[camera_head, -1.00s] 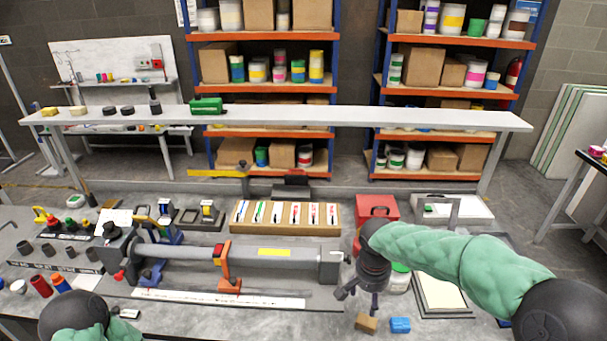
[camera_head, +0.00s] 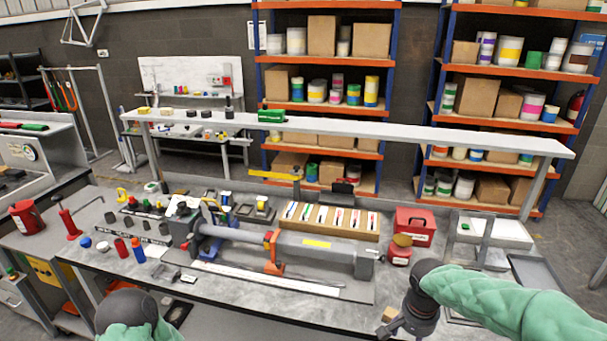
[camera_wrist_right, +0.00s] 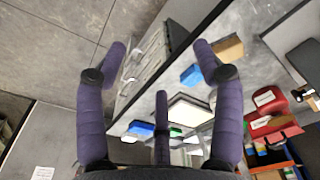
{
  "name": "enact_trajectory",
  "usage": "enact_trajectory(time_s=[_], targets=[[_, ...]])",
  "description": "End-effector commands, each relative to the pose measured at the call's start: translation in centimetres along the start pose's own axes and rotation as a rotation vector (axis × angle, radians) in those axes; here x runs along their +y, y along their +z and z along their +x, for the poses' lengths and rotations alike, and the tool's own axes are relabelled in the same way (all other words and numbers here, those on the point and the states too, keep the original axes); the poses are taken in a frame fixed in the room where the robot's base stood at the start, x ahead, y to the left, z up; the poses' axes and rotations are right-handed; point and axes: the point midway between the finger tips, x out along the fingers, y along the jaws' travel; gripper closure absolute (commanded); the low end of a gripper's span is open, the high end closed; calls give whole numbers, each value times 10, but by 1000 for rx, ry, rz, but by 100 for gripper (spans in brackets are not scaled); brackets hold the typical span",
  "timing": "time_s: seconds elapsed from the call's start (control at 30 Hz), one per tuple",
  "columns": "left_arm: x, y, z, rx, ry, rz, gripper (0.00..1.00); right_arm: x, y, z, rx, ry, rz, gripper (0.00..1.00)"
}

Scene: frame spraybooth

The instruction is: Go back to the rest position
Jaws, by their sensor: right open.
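My right gripper (camera_head: 408,325), with a green-sleeved arm, hangs over the front right part of the workbench (camera_head: 340,318) in the head view. In the right wrist view, its dark purple fingers (camera_wrist_right: 158,60) are spread apart with nothing between them. My left arm shows only as a dark joint and a bit of green sleeve at the bottom left of the head view. My left gripper is out of view.
A tan block (camera_head: 390,314) lies close to my right gripper. A red case (camera_head: 414,226) and a red jar (camera_head: 400,250) stand behind it. A long grey cylinder (camera_head: 285,245) lies mid-bench. A raised shelf (camera_head: 350,132) spans the back.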

Motion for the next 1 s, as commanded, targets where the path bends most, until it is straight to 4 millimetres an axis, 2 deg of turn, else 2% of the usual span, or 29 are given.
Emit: enact_trajectory(time_s=[0.27,0.57,0.67,0.8,1.0], targets=[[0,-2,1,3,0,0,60,-16,16,36,-46,-43,-71,32],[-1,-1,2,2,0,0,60,-41,49,95,-116,-127,-177,32],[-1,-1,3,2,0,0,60,-50,68,124,-148,-170,-220,32],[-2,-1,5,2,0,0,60,-62,105,170,-190,-244,-280,32],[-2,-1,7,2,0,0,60,-66,161,227,-220,-327,-339,32]])
